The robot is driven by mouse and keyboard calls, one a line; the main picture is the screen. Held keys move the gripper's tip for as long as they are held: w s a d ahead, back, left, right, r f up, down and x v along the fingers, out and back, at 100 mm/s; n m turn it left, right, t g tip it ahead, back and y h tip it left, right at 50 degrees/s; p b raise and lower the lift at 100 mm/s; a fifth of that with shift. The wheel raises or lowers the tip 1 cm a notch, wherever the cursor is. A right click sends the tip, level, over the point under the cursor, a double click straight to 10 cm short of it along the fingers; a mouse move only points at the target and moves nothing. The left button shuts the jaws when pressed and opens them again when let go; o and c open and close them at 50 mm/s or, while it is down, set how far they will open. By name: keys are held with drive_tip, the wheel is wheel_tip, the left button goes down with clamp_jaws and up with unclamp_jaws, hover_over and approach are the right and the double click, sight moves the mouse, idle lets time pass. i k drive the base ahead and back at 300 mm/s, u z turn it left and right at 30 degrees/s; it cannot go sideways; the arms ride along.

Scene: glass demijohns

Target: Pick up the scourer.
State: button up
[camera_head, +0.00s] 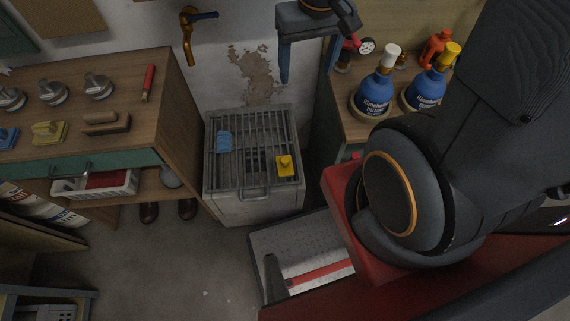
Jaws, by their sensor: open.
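My gripper (308,74) is at the top centre, its two blue fingers pointing down and spread apart with nothing between them. It appears in front of the wall, above the slatted grate in the picture. A small blue piece (223,141) lies on the grate at its left. A yellow block with a small knob (286,166) sits at the grate's right front. On the left bench are a yellow piece (48,132), a blue piece (8,138) cut by the frame edge, and a brown brush-like block (106,123). I cannot tell which of these small pieces is the scourer.
The grate (254,186) tops a grey basin with a front handle. The left wooden bench (128,73) also holds several round metal pieces and a red-handled tool (149,82). Blue bottles (374,92) stand on the right bench. Grey floor (185,265) is clear at the front left.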

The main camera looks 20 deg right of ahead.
sight(284, 163)
drive_tip(key=k, duration=0.45)
drive_tip(key=u, duration=0.6)
drive_tip(key=i, duration=0.35)
drive_tip(key=u, duration=0.05)
drive_tip(key=k, duration=0.8)
drive_tip(key=z, duration=0.4)
drive_tip(key=i, duration=0.2)
